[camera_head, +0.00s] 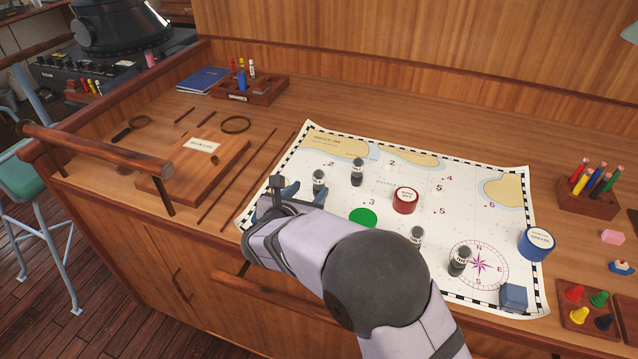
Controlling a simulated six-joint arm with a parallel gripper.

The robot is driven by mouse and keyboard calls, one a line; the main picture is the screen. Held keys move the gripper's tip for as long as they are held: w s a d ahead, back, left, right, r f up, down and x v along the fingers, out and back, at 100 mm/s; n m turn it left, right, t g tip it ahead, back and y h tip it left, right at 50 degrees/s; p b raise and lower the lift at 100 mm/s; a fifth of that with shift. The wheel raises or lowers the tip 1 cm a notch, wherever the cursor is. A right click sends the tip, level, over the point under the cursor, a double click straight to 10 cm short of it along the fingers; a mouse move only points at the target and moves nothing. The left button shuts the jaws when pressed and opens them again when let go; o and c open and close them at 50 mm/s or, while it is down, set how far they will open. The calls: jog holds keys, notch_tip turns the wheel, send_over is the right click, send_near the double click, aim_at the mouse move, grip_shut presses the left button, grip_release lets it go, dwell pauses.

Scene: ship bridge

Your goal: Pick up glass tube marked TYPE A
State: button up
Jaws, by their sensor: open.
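Several small dark-and-clear tubes with pale label bands stand on the chart (330,150). One tube (319,181) is at the left, close to my gripper. A second tube (357,172) stands just right of and behind it. A third tube (416,237) and a fourth tube (459,262) stand at the lower right, beyond my arm. The labels are too small to read, so I cannot tell which tube is TYPE A. My gripper (296,190) is open and low over the chart's left side. My arm partly hides its jaws; I cannot tell whether they touch the left tube.
A red round tin (405,200), a green disc (363,217), a blue tin (536,244) and a blue block (513,296) are on the chart. A pencil holder (588,199) and a tray of pawns (590,309) are right. A wooden board (190,175) and rods lie left.

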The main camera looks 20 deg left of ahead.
aim_at(317, 185)
jog(key=shift+d+p+x, duration=0.15)
jog(key=shift+p+x, duration=0.35)
jog(key=shift+x, duration=0.35)
jog(key=shift+d+p+x, duration=0.15)
jog(key=shift+p+x, duration=0.35)
jog(key=shift+x, duration=0.3)
jog(key=shift+p+x, duration=0.85)
jog(key=shift+x, duration=1.2)
jog(key=shift+r, duration=0.1)
jog(key=c, duration=1.1)
